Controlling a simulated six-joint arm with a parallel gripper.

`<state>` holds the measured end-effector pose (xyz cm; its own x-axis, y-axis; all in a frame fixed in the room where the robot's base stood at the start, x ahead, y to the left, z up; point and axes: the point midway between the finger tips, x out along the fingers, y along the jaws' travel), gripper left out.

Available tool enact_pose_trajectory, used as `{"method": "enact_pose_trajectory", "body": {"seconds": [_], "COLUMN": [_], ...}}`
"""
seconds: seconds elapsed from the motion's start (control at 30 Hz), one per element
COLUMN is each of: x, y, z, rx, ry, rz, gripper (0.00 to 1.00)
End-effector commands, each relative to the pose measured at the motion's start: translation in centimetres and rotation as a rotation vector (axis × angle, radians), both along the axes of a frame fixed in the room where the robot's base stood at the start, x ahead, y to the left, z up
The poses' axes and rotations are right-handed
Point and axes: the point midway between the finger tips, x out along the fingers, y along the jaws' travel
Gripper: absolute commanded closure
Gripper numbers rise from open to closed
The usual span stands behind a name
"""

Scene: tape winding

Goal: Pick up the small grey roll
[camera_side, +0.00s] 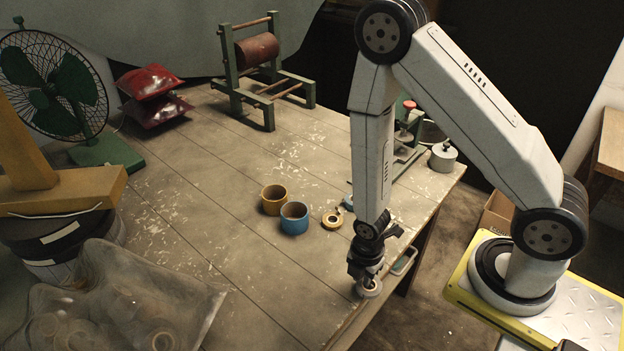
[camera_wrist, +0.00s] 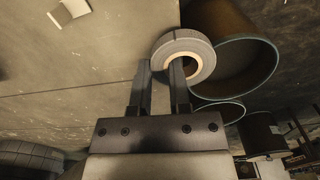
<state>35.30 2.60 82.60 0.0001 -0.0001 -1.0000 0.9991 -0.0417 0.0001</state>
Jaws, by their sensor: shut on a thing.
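The small grey roll (camera_side: 369,287) is at the fingertips of my gripper (camera_side: 367,277), near the table's front right edge in the side view. In the wrist view the roll (camera_wrist: 198,43) shows its grey outer face and a pale inner core. My gripper (camera_wrist: 161,64) is shut on the roll's wall, with one finger at its hole and the other outside it. My wrist hides part of the roll in the side view. I cannot tell whether the roll touches the table.
A clear bag (camera_side: 200,300) of rolls lies at front left. A green winding stand (camera_side: 268,118) is at the back. Round containers (camera_wrist: 236,62) show in the wrist view.

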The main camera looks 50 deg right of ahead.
Motion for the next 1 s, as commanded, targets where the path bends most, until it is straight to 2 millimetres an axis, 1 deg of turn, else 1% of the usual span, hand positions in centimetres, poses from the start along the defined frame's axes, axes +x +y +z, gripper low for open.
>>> {"method": "enact_pose_trajectory", "body": {"seconds": [0.4, 0.6, 0.8, 1.0], "x": [0.1, 0.0, 0.0, 0.0], "y": [0.0, 0.0, 0.0, 0.0], "z": [4.4, 6.3, 7.5, 8.1], "rx": [0.001, 0.000, 0.000, 0.000], "ry": [-0.003, -0.002, -0.002, 0.000], "rz": [0.000, 0.000, 0.000, 0.000], "gripper": [1.00, 1.00, 1.00, 1.00]}}
